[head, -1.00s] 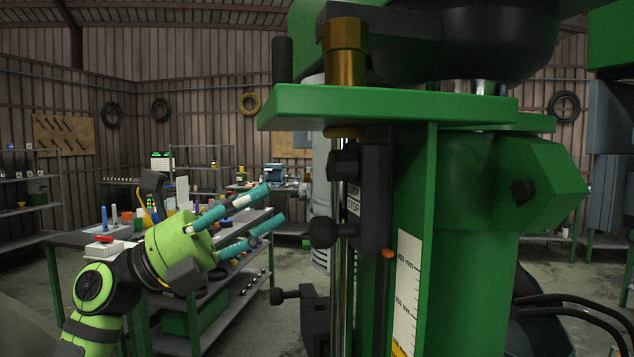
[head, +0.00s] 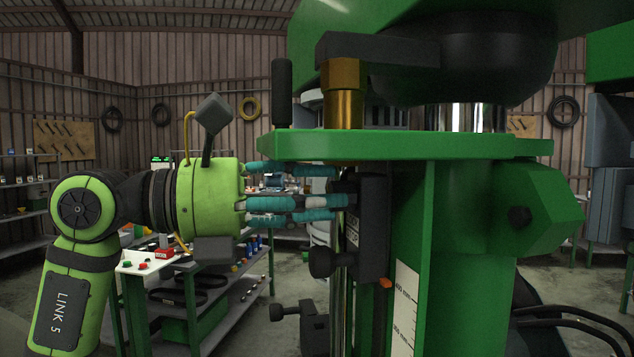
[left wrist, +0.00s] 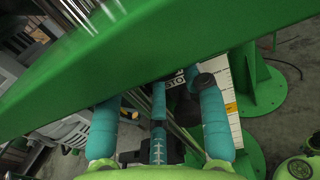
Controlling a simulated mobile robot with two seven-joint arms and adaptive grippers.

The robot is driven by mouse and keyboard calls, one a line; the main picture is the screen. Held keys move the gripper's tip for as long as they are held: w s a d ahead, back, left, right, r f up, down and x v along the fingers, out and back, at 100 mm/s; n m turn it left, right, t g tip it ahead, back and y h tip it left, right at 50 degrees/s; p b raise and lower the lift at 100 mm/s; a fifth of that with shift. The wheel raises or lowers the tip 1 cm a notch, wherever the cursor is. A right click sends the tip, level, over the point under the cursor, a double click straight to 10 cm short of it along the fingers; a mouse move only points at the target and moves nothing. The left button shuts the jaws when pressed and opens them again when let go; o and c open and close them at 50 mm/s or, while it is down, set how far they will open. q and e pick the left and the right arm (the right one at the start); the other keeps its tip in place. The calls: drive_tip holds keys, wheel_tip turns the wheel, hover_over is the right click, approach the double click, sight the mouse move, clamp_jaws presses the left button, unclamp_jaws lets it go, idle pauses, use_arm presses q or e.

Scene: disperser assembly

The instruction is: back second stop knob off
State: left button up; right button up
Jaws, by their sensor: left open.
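My left gripper (head: 335,200) is open, its teal fingers level and pointing right, with the tips beside the upper part of the black stop block (head: 374,225) on the green column. The fingers cover part of the block and the rod. A round black knob (head: 322,262) sticks out left from this block, just below the fingers and apart from them. A lower black stop block (head: 314,330) has its own knob (head: 277,313). In the left wrist view, the fingers straddle the rod area and a dark rounded part (left wrist: 203,81) lies by the right finger. My right gripper is not in view.
A green plate (head: 400,145) lies close above the fingers, carrying a brass fitting (head: 344,95). The green column (head: 470,240) stands to the right, with a white scale (head: 403,310) and an orange pointer (head: 385,283). A workbench (head: 150,262) is behind my arm.

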use_arm(q)
drive_tip(key=shift+d, duration=0.15)
clamp_jaws()
